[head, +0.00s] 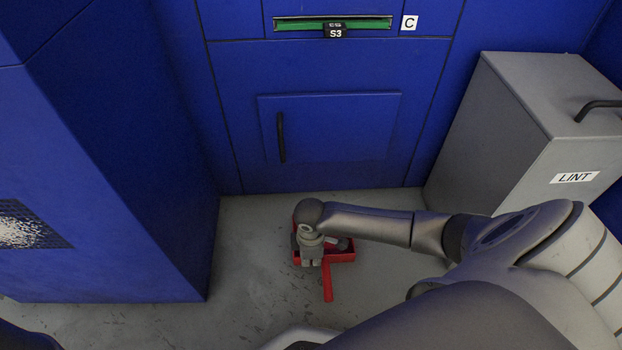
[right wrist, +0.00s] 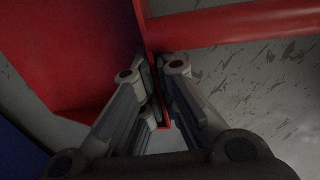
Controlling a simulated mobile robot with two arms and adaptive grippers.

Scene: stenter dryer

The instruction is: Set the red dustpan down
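The red dustpan (head: 341,257) is low over or on the grey floor, in front of the blue machine; I cannot tell whether it touches the floor. Its handle (head: 328,284) points toward the bottom of the head view. My right gripper (head: 311,258) is at the pan's left side and, with the arm, hides part of it. In the right wrist view the fingers close on a thin red wall of the dustpan (right wrist: 90,55), one on each side. The handle also shows there (right wrist: 235,27). My left gripper is not in view.
A grey bin marked LINT (head: 515,130) stands at the right. A blue machine panel with a black-handled door (head: 330,128) rises behind. A blue cabinet (head: 120,160) bounds the left. Bare floor (head: 250,270) shows left of the dustpan.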

